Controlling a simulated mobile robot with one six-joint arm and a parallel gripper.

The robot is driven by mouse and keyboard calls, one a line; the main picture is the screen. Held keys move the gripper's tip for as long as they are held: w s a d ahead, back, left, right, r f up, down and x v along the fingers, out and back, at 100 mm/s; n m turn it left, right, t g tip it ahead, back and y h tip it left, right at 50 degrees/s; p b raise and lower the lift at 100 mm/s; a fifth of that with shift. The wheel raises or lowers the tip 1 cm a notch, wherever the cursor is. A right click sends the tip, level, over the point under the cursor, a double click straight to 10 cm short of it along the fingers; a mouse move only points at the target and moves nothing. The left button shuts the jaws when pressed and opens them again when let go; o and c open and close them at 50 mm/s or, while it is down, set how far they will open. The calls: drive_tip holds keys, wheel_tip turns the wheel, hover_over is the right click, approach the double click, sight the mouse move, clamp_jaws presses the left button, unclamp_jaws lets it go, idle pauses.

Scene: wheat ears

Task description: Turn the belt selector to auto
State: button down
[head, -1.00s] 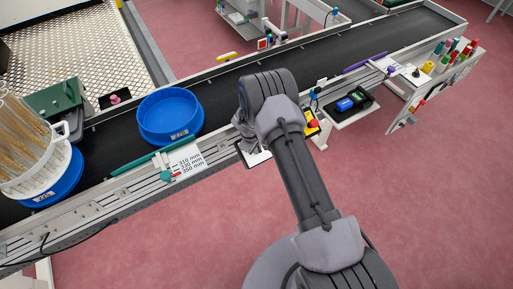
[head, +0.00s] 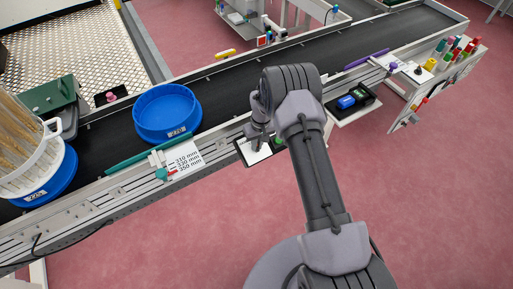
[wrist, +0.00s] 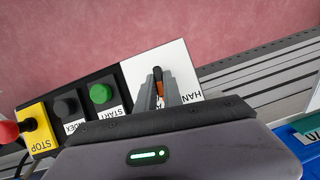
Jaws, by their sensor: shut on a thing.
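The belt selector (wrist: 158,77) is a small lever with a black tip and an orange part, set on a white plate (wrist: 184,66) with partly hidden lettering; "HAN" shows at its right. My gripper (wrist: 158,92) is shut on the lever in the wrist view, a finger on each side. The lever's base and part of the lettering are hidden by the fingers. In the head view my gripper (head: 257,138) is over the white plate (head: 256,153) at the belt's near edge, and the lever cannot be made out.
Beside the plate are a green START button (wrist: 101,94), a black INDEX button (wrist: 66,107) and a red STOP button (wrist: 8,131) on yellow. On the belt (head: 222,98) stand a blue tub (head: 166,112) and a white basket (head: 40,155) of wheat ears.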

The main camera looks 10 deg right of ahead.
drive_tip(key=shift+d+m+y+b, duration=0.15)
drive_tip(key=shift+m+y+b, duration=1.05)
drive_tip(key=shift+m, duration=0.7)
drive_tip(key=c, duration=1.5)
unclamp_jaws()
drive_tip(key=p+v, duration=0.4)
drive_tip(key=v, duration=1.3)
drive_tip(key=shift+r+p, duration=0.25)
drive_tip(key=shift+p, duration=0.1)
drive_tip(key=shift+r, duration=0.1)
